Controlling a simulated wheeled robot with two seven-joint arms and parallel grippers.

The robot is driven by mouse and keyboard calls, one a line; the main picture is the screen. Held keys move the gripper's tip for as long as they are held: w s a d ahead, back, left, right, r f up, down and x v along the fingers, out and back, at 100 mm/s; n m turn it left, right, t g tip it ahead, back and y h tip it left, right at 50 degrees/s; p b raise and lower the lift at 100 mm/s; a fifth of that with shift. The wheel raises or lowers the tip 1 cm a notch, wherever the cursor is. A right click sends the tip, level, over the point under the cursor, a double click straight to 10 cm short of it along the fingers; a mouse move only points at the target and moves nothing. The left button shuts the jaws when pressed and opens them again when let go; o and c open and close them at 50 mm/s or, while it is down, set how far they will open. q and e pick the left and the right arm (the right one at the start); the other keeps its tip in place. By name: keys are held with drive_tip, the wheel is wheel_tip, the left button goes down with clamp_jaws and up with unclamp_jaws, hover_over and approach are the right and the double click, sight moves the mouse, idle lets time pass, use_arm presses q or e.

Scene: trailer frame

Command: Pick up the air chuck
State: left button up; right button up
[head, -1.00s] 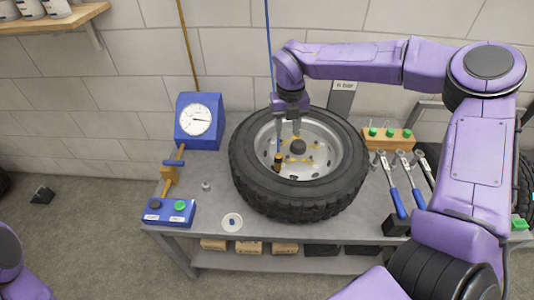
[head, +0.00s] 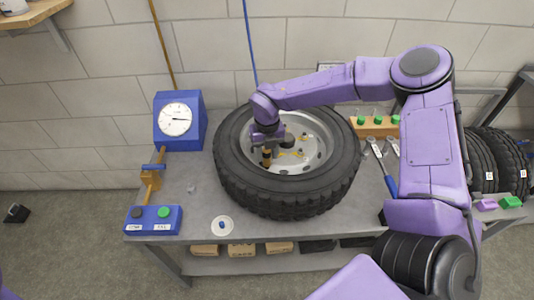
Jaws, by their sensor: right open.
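The air chuck (head: 267,158), a small dark and brass piece, hangs low over the wheel of the tire (head: 235,180). A blue hose (head: 249,40) comes down from above and passes behind my right wrist. My right gripper (head: 268,149) is open, pointing down right at the chuck. The fingers hide part of it, and I cannot tell whether they touch it. My left gripper is out of view; only a sliver of purple arm shows at the lower left edge.
A blue gauge box (head: 180,121) and a blue button box (head: 153,219) stand at the bench's left. A white dish (head: 222,226) lies on the bench front (head: 200,205). Wrenches (head: 382,165) and a wooden block with green-topped pieces (head: 377,126) are right of the tire.

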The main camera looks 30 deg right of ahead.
drive_tip(key=shift+f, duration=0.6)
drive_tip(key=shift+w+f, duration=0.2)
drive_tip(key=shift+f, duration=0.2)
clamp_jaws()
drive_tip(key=shift+r, duration=0.1)
